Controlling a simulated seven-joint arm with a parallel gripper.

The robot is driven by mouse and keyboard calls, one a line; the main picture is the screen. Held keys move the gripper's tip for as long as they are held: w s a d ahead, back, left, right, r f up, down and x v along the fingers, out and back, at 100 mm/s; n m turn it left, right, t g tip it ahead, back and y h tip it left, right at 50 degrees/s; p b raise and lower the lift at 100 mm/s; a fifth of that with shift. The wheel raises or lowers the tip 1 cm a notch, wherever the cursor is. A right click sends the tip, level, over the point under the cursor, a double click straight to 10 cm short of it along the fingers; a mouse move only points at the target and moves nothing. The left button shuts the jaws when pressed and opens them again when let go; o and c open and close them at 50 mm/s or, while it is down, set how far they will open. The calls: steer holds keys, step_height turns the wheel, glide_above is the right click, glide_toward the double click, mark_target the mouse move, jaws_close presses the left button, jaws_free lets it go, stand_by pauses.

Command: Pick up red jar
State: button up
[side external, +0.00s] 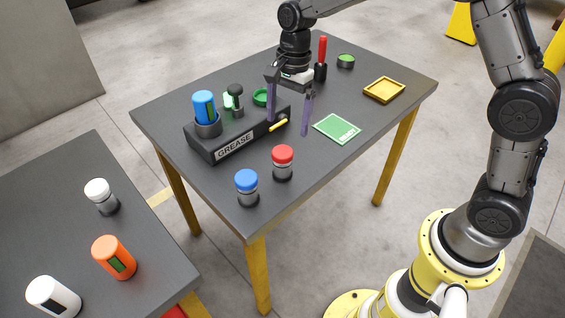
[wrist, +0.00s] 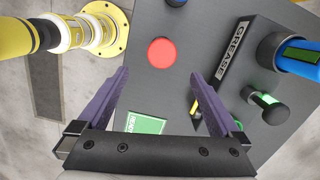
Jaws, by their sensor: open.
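The red jar (side external: 283,161) stands upright near the front edge of the table in the side view, with a red lid and a dark grey body. In the wrist view its red lid (wrist: 162,51) shows from above, beyond and between the fingertips. My gripper (side external: 288,128) is open and empty, with purple fingers pointing down. It is above the table, behind the jar and higher than it. In the wrist view my gripper (wrist: 160,75) has its two fingers wide apart. The jar's body is mostly hidden under its lid there.
A blue-lidded jar (side external: 247,187) stands close to the left of the red jar. The GREASE holder (side external: 236,146) with a blue canister (side external: 204,106) is at left. A green READY card (side external: 338,128) lies at right. A yellow tray (side external: 384,90) and a red-handled tool (side external: 322,58) are farther back.

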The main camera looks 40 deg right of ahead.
mark_target(285, 151)
steer(key=f, duration=0.4)
steer(key=a+f, duration=0.1)
steer(key=f, duration=0.2)
steer(key=shift+s, duration=0.1)
steer(key=shift+a+f, duration=0.2)
steer(key=shift+f, duration=1.35)
steer(key=shift+a+f, duration=0.15)
steer(key=shift+f, duration=1.4)
steer(key=c, duration=1.5)
steer(key=shift+r, duration=0.15)
